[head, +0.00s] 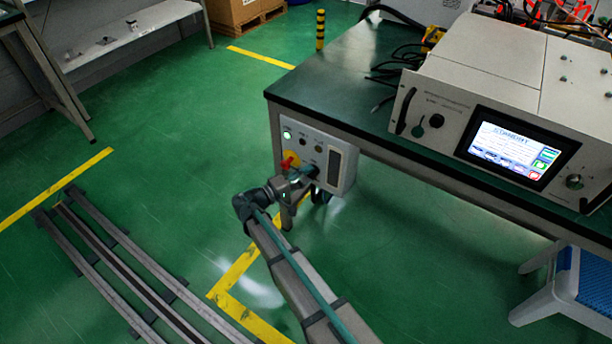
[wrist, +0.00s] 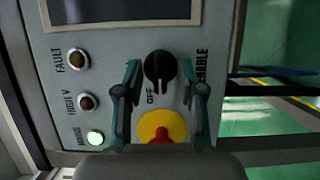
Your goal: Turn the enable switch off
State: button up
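The enable switch is a black rotary knob (wrist: 160,67) on the grey control box (wrist: 215,20), with "ENABLE" lettering to its right and "OFF" below it in the wrist view. Its grip bar stands roughly upright in that picture; which position it is set to I cannot tell. My gripper (wrist: 160,70) is open, with one finger on each side of the knob. Small gaps seem to show between fingers and knob; contact is unclear. In the head view my gripper (head: 303,173) is at the front of the control box (head: 341,185), partly covering the knob.
A red emergency button on a yellow base (wrist: 163,133) sits just below the knob, close to the fingers. A green lamp (wrist: 95,138) is lit; the fault lamp (wrist: 78,60) looks dark. The box hangs under a table (head: 335,75) carrying a generator with a lit screen (head: 507,148).

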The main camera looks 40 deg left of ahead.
jog(key=v, duration=1.2)
dwell(0.3)
